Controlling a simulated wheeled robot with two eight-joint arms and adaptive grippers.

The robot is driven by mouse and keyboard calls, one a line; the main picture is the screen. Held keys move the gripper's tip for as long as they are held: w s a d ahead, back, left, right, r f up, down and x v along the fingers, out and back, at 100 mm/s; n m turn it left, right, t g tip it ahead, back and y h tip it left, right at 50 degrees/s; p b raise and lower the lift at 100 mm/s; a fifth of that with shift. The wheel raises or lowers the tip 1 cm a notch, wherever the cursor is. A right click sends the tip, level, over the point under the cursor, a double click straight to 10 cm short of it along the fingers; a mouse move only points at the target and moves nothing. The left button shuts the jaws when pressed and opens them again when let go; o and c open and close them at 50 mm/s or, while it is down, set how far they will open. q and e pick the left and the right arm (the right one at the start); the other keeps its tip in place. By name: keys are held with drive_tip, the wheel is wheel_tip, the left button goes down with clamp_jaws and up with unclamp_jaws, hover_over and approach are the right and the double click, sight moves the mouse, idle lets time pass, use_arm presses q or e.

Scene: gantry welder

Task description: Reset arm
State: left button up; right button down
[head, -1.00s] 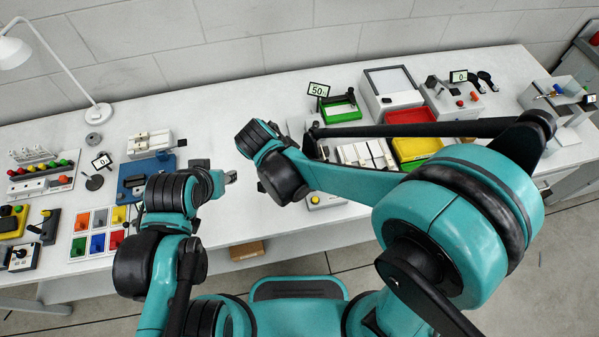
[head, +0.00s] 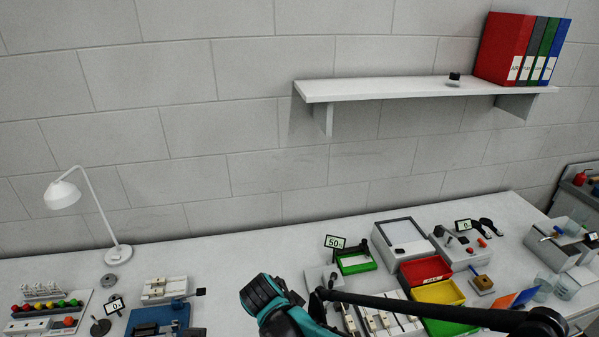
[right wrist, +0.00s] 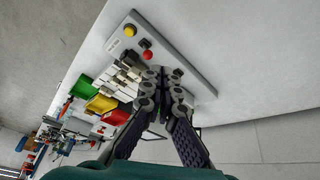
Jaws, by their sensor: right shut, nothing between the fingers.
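My right arm (head: 285,305) comes into the head view from the lower right and reaches over the bench's near middle; its gripper is hidden there. In the right wrist view my right gripper (right wrist: 167,79) is shut and empty, its fingers together. It appears in front of a grey panel (right wrist: 186,58) with a yellow button (right wrist: 130,30) and red buttons (right wrist: 147,55); I cannot tell whether it touches. My left arm and gripper are in neither current view.
A red bin (head: 424,271) and yellow bin (head: 438,293) stand right of my arm, with a grey box (head: 402,241) behind. A lamp (head: 117,254) stands at left. A wall shelf (head: 400,88) holds binders (head: 504,48).

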drive_tip(key=s+d+n+t+y+b, duration=0.2)
drive_tip(key=s+d+n+b, duration=0.1)
drive_tip(key=d, duration=0.5)
drive_tip(key=s+d+r+n+t+y+b, duration=0.1)
drive_tip(key=s+d+n+t+y+b, duration=0.1)
drive_tip(key=s+d+n+b, duration=0.2)
drive_tip(key=shift+s+d+r+n, duration=0.3)
drive_tip(key=shift+s+d+n, duration=0.75)
drive_tip(key=shift+d, duration=1.05)
